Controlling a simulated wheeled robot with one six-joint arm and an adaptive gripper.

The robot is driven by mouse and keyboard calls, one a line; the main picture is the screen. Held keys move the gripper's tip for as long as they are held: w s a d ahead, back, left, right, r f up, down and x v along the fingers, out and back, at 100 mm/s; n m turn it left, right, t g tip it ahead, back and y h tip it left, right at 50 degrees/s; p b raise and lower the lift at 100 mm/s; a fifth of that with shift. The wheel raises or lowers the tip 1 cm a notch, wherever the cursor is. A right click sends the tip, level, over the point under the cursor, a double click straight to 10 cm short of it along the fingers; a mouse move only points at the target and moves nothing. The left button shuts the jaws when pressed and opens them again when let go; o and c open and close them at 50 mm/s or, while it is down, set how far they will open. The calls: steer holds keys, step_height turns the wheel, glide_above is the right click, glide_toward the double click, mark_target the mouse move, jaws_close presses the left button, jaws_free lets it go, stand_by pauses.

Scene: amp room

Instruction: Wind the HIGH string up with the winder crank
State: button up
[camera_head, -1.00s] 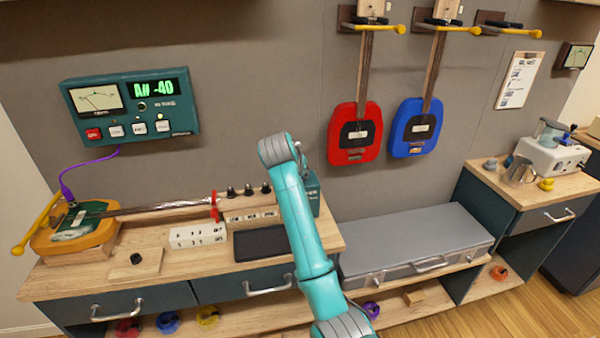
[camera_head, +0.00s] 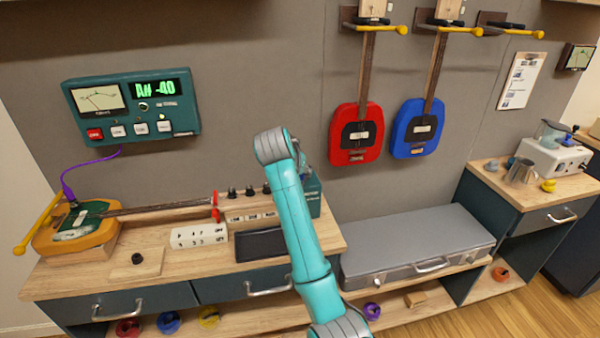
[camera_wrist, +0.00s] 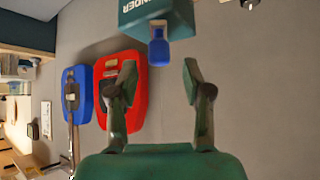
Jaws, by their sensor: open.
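The teal winder box (camera_head: 314,198) stands at the right end of the bench, partly behind my arm in the head view. In the wrist view the winder box (camera_wrist: 150,12) is at the top, its label upside down, with a blue crank knob (camera_wrist: 158,52) projecting from it. My gripper (camera_wrist: 160,72) is open and empty; the knob lies between the lines of its fingers, near their tips, and I cannot tell the depth gap. The head view hides the gripper behind my arm. The yellow guitar (camera_head: 75,232) lies on the bench, its neck pointing right.
A wall tuner (camera_head: 130,105) shows a note and -40. Several black pegs (camera_head: 232,193) stand above a labelled button strip (camera_head: 250,217). A white label block (camera_head: 198,236) and dark tray (camera_head: 258,243) are in front. Red (camera_head: 356,133) and blue (camera_head: 418,128) guitars hang on the wall.

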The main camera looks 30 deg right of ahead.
steer(key=v, duration=0.8)
steer(key=shift+r, duration=0.2)
steer(key=shift+s+a, duration=0.15)
